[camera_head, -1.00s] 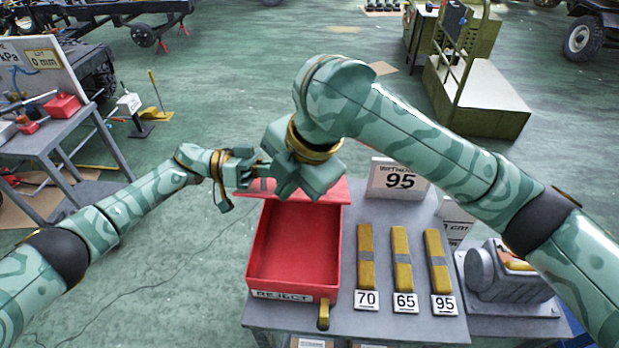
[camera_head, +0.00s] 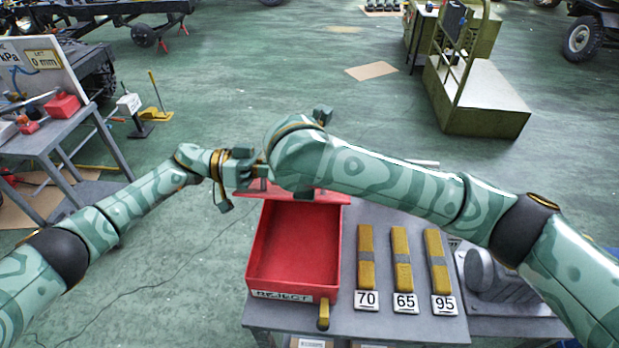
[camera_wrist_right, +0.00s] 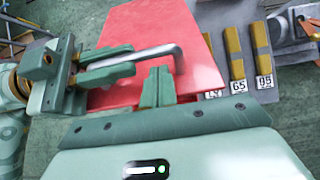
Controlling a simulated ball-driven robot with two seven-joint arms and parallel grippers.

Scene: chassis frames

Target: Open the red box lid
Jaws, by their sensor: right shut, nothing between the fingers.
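The red box (camera_head: 297,240), with a REJECT label on its front, stands open at the left of the grey table; its inside looks empty. Its red lid (camera_head: 327,196) is up at the far edge, partly hidden by my right arm. The right wrist view shows the lid (camera_wrist_right: 202,72) with a bent grey handle (camera_wrist_right: 165,52). My left gripper (camera_head: 262,171) is at the lid's left side; in the right wrist view its fingers (camera_wrist_right: 128,62) lie on both sides of the handle. My right gripper (camera_wrist_right: 158,84) is shut and empty above the lid; the head view hides its fingertips.
Three yellow bars (camera_head: 403,258) with labels 70, 65 and 95 lie right of the box. A grey machine (camera_head: 498,281) stands further right. Another table (camera_head: 60,135) stands at the left.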

